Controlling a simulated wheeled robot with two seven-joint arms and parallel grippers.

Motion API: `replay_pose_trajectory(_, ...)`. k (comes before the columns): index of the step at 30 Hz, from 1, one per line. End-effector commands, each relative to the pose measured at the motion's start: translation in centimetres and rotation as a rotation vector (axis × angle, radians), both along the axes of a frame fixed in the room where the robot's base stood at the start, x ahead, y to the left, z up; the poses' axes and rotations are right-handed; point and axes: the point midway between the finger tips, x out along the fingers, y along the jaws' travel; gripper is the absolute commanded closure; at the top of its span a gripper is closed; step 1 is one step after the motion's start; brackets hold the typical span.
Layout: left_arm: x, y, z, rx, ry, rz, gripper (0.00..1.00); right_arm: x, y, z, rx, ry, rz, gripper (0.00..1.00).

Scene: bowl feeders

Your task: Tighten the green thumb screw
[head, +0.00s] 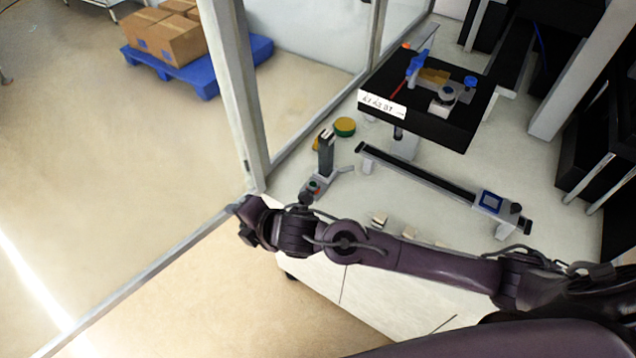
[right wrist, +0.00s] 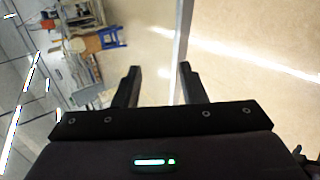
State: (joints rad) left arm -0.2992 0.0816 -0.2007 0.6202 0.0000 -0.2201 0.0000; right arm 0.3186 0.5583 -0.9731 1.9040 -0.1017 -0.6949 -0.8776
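No green thumb screw can be made out for certain. A black feeder unit (head: 432,120) stands on the pale table, with a blue clamp (head: 416,68), a blue knob (head: 470,82) and a silver round part (head: 445,96) on top. A round green and yellow piece (head: 344,127) lies on the table to its left; I cannot tell what it is. My right gripper (head: 247,230) is at the table's left corner, far from the feeder. In the right wrist view its fingers (right wrist: 160,72) are apart with nothing between them. My left gripper is not in view.
A dark rail with a blue-framed display (head: 490,201) lies in front of the feeder. A small upright stand (head: 325,155) is near my right gripper. A metal frame post (head: 238,95) rises at the table's left edge. Boxes on a blue pallet (head: 200,78) stand beyond.

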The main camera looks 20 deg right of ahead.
Motion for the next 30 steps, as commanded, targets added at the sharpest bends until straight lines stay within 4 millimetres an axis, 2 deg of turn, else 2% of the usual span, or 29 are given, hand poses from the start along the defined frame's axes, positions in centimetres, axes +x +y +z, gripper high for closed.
replay_pose_trajectory(5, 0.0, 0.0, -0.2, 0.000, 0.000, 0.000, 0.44, 1.8, -1.9, -2.0, -0.299, -0.256, 0.343, 0.62)
replay_pose_trajectory(8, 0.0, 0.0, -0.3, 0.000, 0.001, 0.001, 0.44, 3.3, -5.3, -3.6, -0.495, -0.393, 0.544, 0.62)
replay_pose_trajectory(11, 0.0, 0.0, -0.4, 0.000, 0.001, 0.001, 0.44, 4.9, -10.3, -4.8, -0.681, -0.500, 0.722, 0.62)
replay_pose_trajectory(12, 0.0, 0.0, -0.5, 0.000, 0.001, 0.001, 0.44, 5.5, -12.5, -5.1, -0.748, -0.533, 0.784, 0.62)
replay_pose_trajectory(15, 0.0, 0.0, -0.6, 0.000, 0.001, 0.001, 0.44, 6.7, -17.8, -5.4, -0.883, -0.595, 0.915, 0.62)
replay_pose_trajectory(19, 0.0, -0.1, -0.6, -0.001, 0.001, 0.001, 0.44, 7.4, -22.8, -5.3, -0.989, -0.642, 1.023, 0.62)
replay_pose_trajectory(21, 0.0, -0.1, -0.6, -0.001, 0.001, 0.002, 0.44, 7.5, -24.3, -5.3, -1.018, -0.653, 1.054, 0.62)
replay_pose_trajectory(24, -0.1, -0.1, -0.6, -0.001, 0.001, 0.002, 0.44, 7.6, -25.1, -5.4, -1.034, -0.662, 1.077, 0.62)
replay_pose_trajectory(30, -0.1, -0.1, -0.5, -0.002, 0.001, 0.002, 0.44, 8.7, -24.0, -7.0, -1.035, -0.663, 1.084, 0.62)
